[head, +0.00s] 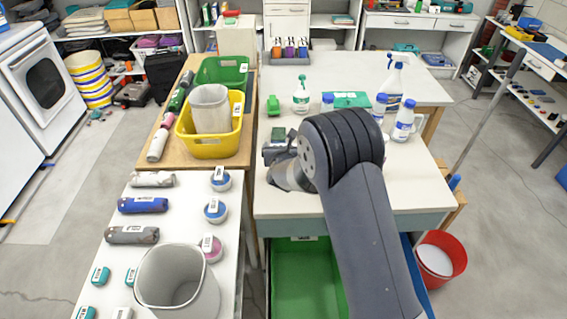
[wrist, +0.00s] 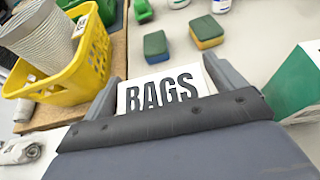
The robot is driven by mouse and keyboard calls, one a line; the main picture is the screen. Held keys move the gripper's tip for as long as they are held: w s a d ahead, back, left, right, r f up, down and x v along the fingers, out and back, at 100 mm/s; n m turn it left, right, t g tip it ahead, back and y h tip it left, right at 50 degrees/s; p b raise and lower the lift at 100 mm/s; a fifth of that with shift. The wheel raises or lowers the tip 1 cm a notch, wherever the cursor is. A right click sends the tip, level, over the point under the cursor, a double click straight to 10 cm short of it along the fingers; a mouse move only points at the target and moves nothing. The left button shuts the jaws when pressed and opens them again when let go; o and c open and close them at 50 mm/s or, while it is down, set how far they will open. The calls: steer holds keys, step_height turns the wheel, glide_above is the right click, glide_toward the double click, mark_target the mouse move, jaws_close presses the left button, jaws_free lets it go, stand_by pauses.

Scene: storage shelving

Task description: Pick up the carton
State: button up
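A white carton lettered "BAGS" (wrist: 165,90) sits between the two fingers of my gripper (wrist: 172,85) in the wrist view. A finger stands close along its left side and another along its right side. I cannot tell whether they press on it. The carton's lower part is hidden by the dark gripper body. In the head view my gripper (head: 280,155) is low over the left part of the white table (head: 300,202), and my arm hides most of what is near it. A green and white carton (wrist: 297,85) stands to the right in the wrist view.
A yellow basket (head: 208,145) with a grey bin (head: 210,108) stands to the left. Two sponges (wrist: 155,47) (wrist: 207,32) lie beyond the carton. Spray bottles (head: 393,85) stand at the right of the table. A red bucket (head: 440,258) is on the floor.

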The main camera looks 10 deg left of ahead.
steer(key=c, duration=1)
